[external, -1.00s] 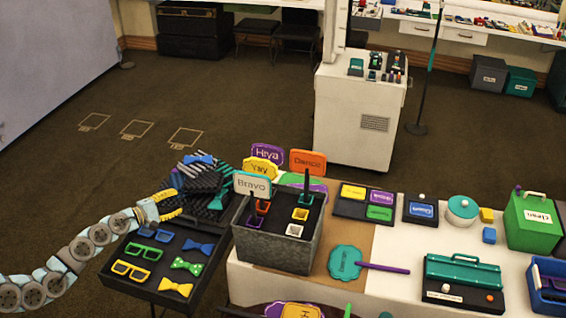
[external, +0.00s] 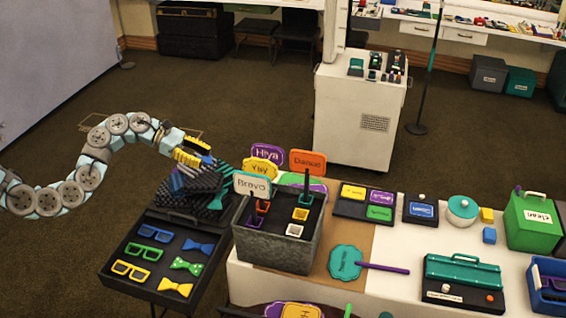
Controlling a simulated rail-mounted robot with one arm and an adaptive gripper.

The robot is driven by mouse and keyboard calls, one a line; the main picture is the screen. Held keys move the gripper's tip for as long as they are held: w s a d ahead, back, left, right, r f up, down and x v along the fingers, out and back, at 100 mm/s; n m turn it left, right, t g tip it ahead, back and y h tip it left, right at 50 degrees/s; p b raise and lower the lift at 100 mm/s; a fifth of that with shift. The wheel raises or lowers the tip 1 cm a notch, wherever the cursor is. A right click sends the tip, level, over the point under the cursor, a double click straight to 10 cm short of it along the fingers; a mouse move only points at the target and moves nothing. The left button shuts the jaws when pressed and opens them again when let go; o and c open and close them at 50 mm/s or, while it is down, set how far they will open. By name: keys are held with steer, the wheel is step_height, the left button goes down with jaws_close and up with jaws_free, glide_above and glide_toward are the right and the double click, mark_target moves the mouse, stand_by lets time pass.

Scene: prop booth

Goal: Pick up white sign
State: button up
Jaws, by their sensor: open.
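The white sign (external: 251,184) has a teal edge and reads "Bravo". It stands upright at the left back of the grey box (external: 282,250). Its lower part is hidden inside the box. My gripper (external: 200,160) has yellow fingers and is open and empty. It is to the left of the white sign and a little higher in the picture, apart from it, over the pile of black foam pieces (external: 183,207).
A black tray (external: 128,281) with glasses and bow ties stands at front left. Purple, yellow and orange signs (external: 307,162) stand behind the white sign. A teal paddle (external: 346,262) lies right of the box. Floor behind the signs is clear.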

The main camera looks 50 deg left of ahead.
mark_target(252, 189)
steer(key=shift+s+p+x, duration=0.15)
steer(key=shift+p+x, duration=0.1)
steer(key=shift+x, duration=4.1)
steer(key=shift+s+p+x, duration=0.1)
steer(key=shift+p+x, duration=0.1)
steer(key=shift+x, duration=4.1)
steer(key=shift+d, duration=0.2)
jaws_close()
